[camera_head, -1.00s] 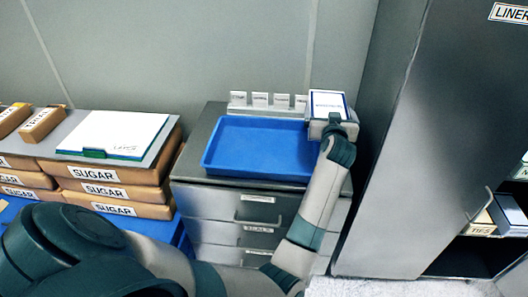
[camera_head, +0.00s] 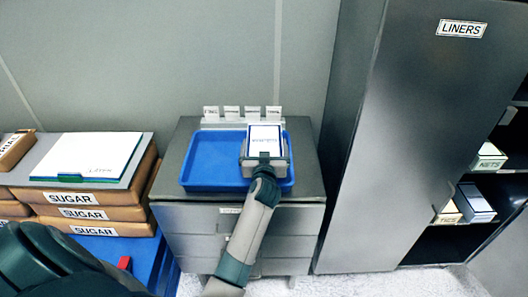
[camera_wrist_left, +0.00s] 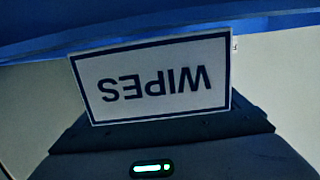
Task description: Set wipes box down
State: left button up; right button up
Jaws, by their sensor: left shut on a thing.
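The wipes box (camera_head: 265,136) is white with a blue-edged top, over the right part of the blue tray (camera_head: 212,160) on the grey drawer cabinet. My left gripper (camera_head: 265,166) is shut on its near side. In the left wrist view the box's WIPES label (camera_wrist_left: 155,78) reads upside down in front of the gripper (camera_wrist_left: 160,128), with the blue tray (camera_wrist_left: 130,30) behind it. Whether the box touches the tray is unclear. My right gripper is not in view.
Small label cards (camera_head: 242,112) stand along the cabinet's back edge. Stacked sugar packs (camera_head: 90,213) with a white-and-green binder (camera_head: 90,156) on top stand left. A tall liners cabinet (camera_head: 390,150) stands right, its shelves holding boxes. The tray's left half is clear.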

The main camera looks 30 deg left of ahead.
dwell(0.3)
pick_arm(q)
jog(key=shift+f+p, duration=0.4)
jog(key=shift+f, duration=1.6)
jog(key=shift+f, duration=0.15)
jog(key=o, duration=0.9)
jog(key=shift+o, duration=0.2)
jog(key=shift+s, duration=0.1)
